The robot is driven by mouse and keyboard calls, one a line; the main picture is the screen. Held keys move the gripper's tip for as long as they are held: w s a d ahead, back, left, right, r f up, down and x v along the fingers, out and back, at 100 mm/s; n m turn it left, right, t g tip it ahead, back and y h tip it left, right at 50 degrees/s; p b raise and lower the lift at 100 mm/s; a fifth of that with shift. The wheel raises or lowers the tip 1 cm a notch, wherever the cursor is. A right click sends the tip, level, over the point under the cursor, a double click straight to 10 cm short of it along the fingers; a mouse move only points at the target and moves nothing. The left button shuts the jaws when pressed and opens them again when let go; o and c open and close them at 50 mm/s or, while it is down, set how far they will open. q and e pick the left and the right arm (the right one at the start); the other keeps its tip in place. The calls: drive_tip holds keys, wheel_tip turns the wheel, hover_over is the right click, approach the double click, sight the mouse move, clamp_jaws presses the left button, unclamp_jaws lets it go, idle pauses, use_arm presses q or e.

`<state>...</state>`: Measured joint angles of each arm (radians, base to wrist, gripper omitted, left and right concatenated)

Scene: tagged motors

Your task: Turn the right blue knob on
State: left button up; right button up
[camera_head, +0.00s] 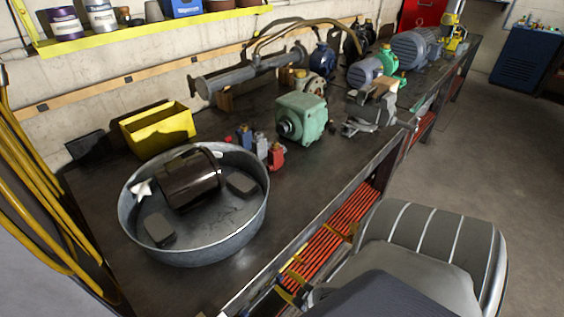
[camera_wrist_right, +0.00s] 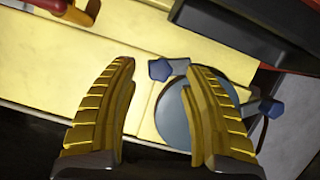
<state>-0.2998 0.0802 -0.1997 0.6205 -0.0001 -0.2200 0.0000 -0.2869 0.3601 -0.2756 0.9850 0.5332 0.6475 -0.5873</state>
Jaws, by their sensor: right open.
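In the right wrist view, a blue knob (camera_wrist_right: 272,108) on a short grey stem sticks out at the right of a grey round body (camera_wrist_right: 178,118). A second blue knob (camera_wrist_right: 160,70) sits at that body's upper left. My right gripper (camera_wrist_right: 160,67) has two ridged yellow fingers, open and apart. The second knob appears between the fingertips; the right-hand knob lies outside the right finger. I cannot tell the depth between fingers and knobs. In the head view, my right gripper (camera_head: 289,283) shows small and partly hidden at the bottom by the bench front. My left gripper is not in view.
A pale yellow panel (camera_wrist_right: 130,45) lies behind the knobs, with a red-handled object (camera_wrist_right: 62,9) at upper left. On the bench (camera_head: 240,285) are a round metal tub (camera_head: 258,215), a green motor (camera_head: 303,118) and a yellow bin (camera_head: 150,125).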

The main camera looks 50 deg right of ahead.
drive_tip(key=shift+x, duration=1.15)
clamp_jaws()
